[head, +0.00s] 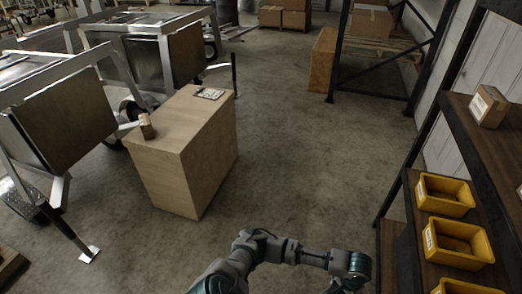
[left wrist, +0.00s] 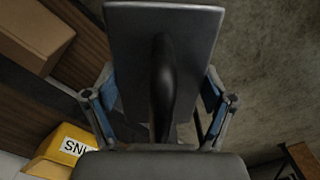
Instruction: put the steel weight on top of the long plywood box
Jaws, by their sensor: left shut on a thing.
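The steel weight (left wrist: 137,50) is a grey slab with a dark rounded handle (left wrist: 163,85), seen close up in the left wrist view. My left gripper (left wrist: 161,97) is shut on it, with one blue-padded finger on each side. In the head view my left arm reaches across the bottom toward the shelf; its gripper and the weight are not clearly visible there. The long plywood box (head: 182,152) stands on the floor left of centre. On its top are a small brown object (head: 147,126) near the left corner and a flat patterned item (head: 209,93) at the far end. My right gripper is not in view.
A shelf rack on the right holds yellow bins (head: 444,196) and a small cardboard box (head: 489,106). Aluminium trailers (head: 65,125) stand close along the box's left side. Open concrete floor (head: 290,150) lies between box and rack.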

